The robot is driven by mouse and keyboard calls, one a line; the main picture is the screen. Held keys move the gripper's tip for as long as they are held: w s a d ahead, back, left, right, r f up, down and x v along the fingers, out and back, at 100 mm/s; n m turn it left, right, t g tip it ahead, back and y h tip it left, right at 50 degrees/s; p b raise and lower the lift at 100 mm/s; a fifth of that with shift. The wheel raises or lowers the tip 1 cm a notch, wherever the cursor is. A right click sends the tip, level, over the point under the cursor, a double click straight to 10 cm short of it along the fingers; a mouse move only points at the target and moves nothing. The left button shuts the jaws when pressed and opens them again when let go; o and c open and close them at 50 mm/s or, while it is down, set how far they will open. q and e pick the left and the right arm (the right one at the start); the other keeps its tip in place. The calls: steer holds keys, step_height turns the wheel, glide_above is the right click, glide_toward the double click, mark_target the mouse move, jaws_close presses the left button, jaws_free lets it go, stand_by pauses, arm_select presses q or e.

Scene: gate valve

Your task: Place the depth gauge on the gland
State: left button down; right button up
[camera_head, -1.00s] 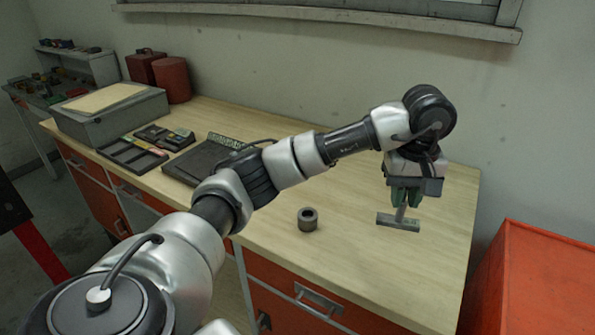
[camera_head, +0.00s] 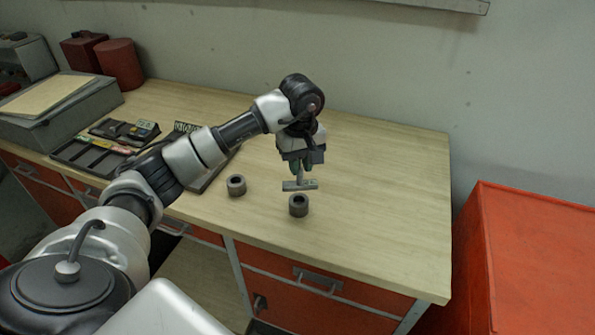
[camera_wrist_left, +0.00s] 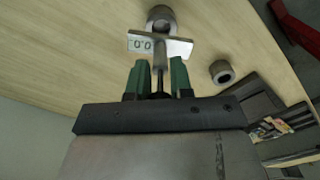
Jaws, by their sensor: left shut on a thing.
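My left gripper (camera_head: 301,165) points down above the workbench and is shut on the depth gauge (camera_head: 299,185), a grey T-shaped tool with a crossbar at its lower end. In the left wrist view, the gauge's bar (camera_wrist_left: 174,47) carries a 0.0 display, and its stem is between the green fingertips (camera_wrist_left: 160,75). A dark grey hollow ring (camera_head: 298,206) stands just in front of and below the gauge; a similar ring (camera_head: 236,186) stands to the left. I cannot tell which is the gland. The gauge appears clear of both rings. My right gripper is out of view.
The wooden bench (camera_head: 385,215) is clear to the right. At the left are a black tray (camera_head: 85,157), a dark pad partly hidden by my arm, and a grey case (camera_head: 50,125). A red cabinet (camera_head: 525,260) stands beyond the bench's right end.

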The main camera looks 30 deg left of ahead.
mark_target(300, 178)
arm_select(q)
steer(key=shift+a+f, duration=0.15)
steer(key=shift+a, duration=0.05)
steer(key=shift+d+f+p, duration=0.1)
steer(key=shift+f+p, duration=0.2)
steer(key=shift+f, duration=0.05)
step_height(300, 178, down, 2)
steer(key=shift+f+p, duration=0.25)
steer(key=shift+p, duration=0.35)
steer(key=shift+f, duration=0.45)
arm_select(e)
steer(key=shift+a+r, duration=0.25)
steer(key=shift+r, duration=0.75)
arm_select(q)
steer(key=shift+f, duration=0.1)
steer(key=c, duration=1)
jaws_free()
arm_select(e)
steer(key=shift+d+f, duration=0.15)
